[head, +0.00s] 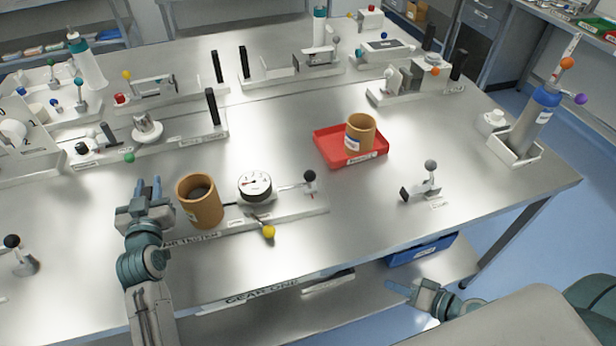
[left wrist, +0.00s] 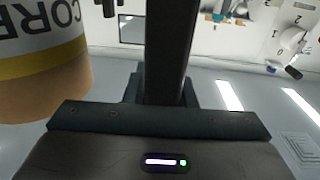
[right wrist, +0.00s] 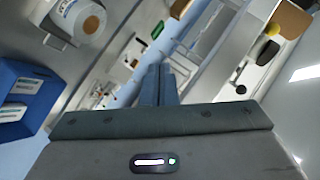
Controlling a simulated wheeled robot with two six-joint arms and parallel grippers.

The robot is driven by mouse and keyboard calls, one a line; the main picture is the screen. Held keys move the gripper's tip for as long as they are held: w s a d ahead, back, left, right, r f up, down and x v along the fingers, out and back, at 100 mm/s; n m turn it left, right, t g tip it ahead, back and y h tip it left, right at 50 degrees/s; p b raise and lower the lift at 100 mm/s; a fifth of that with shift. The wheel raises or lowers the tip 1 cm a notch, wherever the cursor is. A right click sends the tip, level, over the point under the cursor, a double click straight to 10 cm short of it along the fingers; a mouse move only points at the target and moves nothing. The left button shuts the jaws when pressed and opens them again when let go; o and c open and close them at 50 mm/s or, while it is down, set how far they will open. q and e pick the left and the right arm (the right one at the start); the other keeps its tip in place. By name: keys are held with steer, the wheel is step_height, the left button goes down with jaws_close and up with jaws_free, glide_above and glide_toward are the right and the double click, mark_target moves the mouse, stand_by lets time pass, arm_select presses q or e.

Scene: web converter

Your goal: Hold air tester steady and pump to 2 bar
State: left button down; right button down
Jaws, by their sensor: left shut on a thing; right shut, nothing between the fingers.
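The air tester is a white base (head: 290,218) with a round white dial gauge (head: 255,185), a black-knobbed lever (head: 310,177) and a yellow-knobbed lever (head: 268,232). The gauge reading is too small to tell. A brown core (head: 199,203) stands upright at its left end and also shows in the left wrist view (left wrist: 40,65). My left gripper (head: 148,188) is just left of the core, shut on a black upright handle (left wrist: 172,45); the head view hides this handle. My right gripper (head: 398,288) is shut and empty, low beyond the table's front edge.
A red tray (head: 328,147) holds another brown core (head: 360,132) behind the tester. A small grey-knobbed lever (head: 430,170) stands to the right. A blue bin (head: 420,250) sits below the tabletop. The table between tester and right edge is mostly clear.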

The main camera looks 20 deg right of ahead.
mark_target(310, 180)
steer(key=w+a+r+t+y, duration=0.1)
steer(key=w+a+r, duration=0.1)
steer(key=r, duration=0.3)
steer(key=w+a+r+y, duration=0.1)
steer(key=w+a+r, duration=0.15)
steer(key=r, duration=0.35)
steer(key=w+d+r+m+t, duration=0.3)
steer(key=w+d+r+m, duration=0.15)
steer(key=w+r, duration=0.5)
steer(key=shift+m+h, duration=0.35)
steer(key=shift+h, duration=0.05)
steer(key=x, duration=0.4)
steer(key=f+x, duration=0.1)
steer(key=x, duration=0.3)
steer(key=s+a+f+x, duration=0.1)
steer(key=x, duration=0.4)
steer(key=shift+a+f, duration=0.1)
steer(key=shift+f, duration=0.15)
steer(key=shift+w+a+f+g, duration=0.1)
steer(key=shift+a+g, duration=0.05)
steer(key=shift+a, duration=0.25)
steer(key=shift+w+a+f+g, duration=0.1)
steer(key=shift+a+g, duration=0.05)
steer(key=shift+a, duration=0.25)
steer(key=shift+w+a, duration=0.2)
steer(key=shift+a, duration=3.3)
steer(key=shift+d, duration=0.1)
